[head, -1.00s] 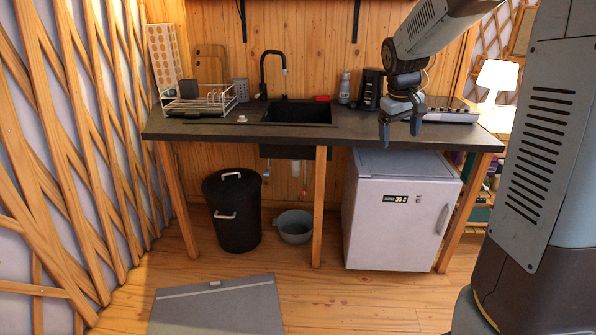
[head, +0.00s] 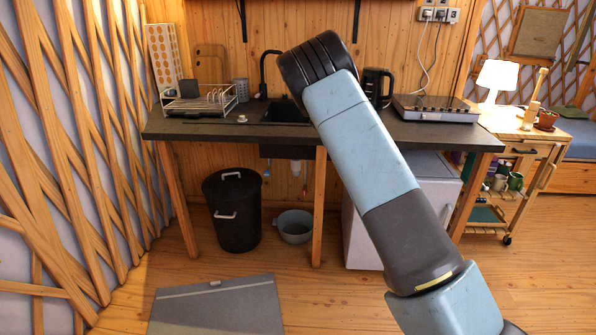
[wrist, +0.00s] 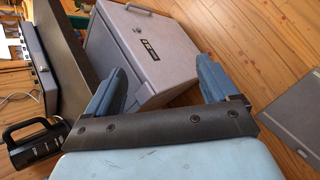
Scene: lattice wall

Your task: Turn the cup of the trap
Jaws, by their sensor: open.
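Under the sink (head: 285,110) in the counter, the trap (head: 296,169) shows in the head view as a small pale piece left of the middle wooden leg. It is too small to make out its cup clearly. My gripper (wrist: 160,85) shows in the wrist view with its two blue fingers wide apart and nothing between them. It is not seen in the head view, where my arm rises across the middle and covers part of the sink and counter. The trap does not show in the wrist view.
A small fridge (head: 360,235) stands right of the middle leg (head: 319,210); it also fills the wrist view's upper middle (wrist: 150,50). A black bin (head: 232,215) and a grey basin (head: 294,226) stand under the counter (head: 200,128). A grey mat (head: 215,305) lies in front.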

